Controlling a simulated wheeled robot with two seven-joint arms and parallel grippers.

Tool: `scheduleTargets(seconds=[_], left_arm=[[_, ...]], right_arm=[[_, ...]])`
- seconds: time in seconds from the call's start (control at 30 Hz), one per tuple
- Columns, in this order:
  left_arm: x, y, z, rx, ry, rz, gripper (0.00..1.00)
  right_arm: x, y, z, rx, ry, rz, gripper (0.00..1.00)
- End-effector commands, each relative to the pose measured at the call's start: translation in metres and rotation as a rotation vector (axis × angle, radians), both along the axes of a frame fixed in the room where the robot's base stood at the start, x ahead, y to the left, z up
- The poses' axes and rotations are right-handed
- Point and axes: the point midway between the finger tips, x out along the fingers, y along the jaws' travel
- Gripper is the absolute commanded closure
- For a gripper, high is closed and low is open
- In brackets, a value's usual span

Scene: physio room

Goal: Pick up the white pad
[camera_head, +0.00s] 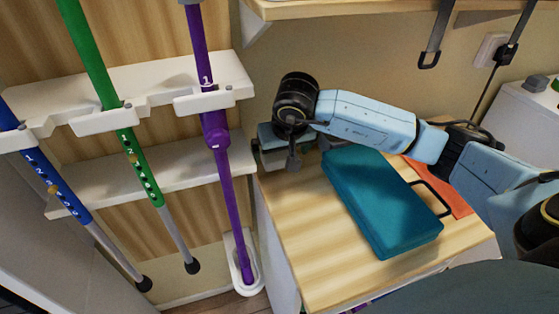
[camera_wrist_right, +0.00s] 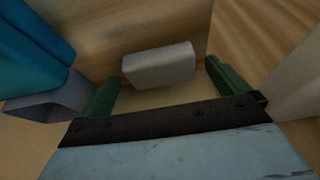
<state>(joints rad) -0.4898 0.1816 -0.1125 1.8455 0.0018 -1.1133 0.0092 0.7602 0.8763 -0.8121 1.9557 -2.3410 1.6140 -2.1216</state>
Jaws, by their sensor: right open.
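The white pad (camera_wrist_right: 158,64) shows in the right wrist view as a small pale block with rounded edges. It lies on a wood-coloured surface, just beyond and between my right gripper's two green fingers (camera_wrist_right: 160,87). The fingers are apart, with a gap on either side of the pad; neither visibly touches it. In the head view my right gripper (camera_head: 280,157) points down at the left back edge of the wooden cabinet top (camera_head: 310,235). The pad cannot be made out there, where the gripper and wrist cover the spot. My left gripper is not in view.
A teal case (camera_head: 380,200) with a black handle (camera_head: 437,198) lies right of my gripper, over an orange sheet (camera_head: 452,194). A white rack (camera_head: 150,90) holds blue, green and purple poles on the left. The cabinet top's front left is clear.

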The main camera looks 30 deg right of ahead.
Motion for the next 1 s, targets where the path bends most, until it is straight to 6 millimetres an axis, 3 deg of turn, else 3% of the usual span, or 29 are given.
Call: scheduleTargets(seconds=[0.1,0.37,0.7,1.0], left_arm=[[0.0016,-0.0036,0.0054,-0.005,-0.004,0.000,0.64],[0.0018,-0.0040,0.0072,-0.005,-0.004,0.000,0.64],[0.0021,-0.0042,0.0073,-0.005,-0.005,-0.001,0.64],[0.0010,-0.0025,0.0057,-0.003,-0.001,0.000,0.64]], right_arm=[[0.0035,-0.0005,-0.0093,0.001,-0.001,-0.001,0.00],[0.0041,-0.0009,-0.0094,0.000,-0.002,0.000,0.01],[0.0040,-0.0010,-0.0091,0.000,-0.002,0.000,0.45],[0.0037,-0.0010,-0.0076,0.000,-0.002,0.000,0.45]])
